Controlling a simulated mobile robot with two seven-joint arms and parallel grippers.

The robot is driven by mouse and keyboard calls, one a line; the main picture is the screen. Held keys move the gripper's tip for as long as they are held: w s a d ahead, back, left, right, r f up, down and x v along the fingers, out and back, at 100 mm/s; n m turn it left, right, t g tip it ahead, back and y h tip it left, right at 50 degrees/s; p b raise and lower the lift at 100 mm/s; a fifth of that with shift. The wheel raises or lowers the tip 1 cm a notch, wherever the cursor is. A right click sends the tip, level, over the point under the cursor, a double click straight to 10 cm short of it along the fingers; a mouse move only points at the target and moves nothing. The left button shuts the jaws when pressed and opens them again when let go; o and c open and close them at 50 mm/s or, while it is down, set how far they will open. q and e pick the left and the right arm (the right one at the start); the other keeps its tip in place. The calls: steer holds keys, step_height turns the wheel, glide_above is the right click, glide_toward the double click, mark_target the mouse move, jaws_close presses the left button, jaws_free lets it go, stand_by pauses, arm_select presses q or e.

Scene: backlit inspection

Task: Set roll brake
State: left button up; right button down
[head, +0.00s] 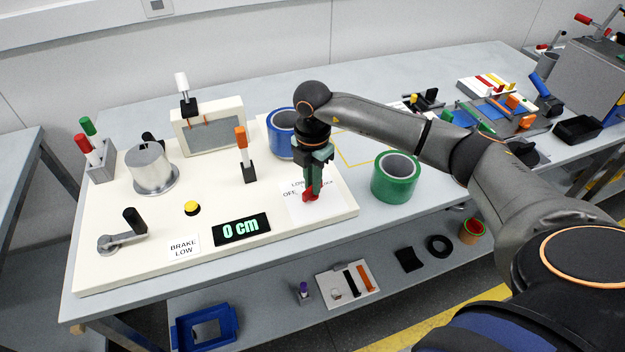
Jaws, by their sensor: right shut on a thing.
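My right gripper (314,183) points down over the right end of the cream panel (140,258). It is shut on a red knob (310,195), the roll brake selector, on a white label plate (325,206). The plate's lettering is partly covered by the gripper; "LO" and "OFF" show. A sign (182,247) at the panel's front reads "BRAKE LOW". A metal spool (151,167) stands at the panel's left, with a black-handled crank (122,238) in front. My left gripper is not in view.
A blue roll (282,146) stands behind my right gripper and a green roll (394,178) stands to its right. An orange-handled lever (243,152), a yellow button (192,208) and a white-handled lever (184,90) stand on the panel. Tools crowd the bench's far right.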

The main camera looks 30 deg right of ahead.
steer(key=shift+w+d+r, duration=0.1)
stand_by(0.3)
steer(key=c, duration=0.9)
jaws_free()
step_height(320, 180, up, 12)
steer(key=b, duration=0.1)
steer(key=shift+r, duration=0.25)
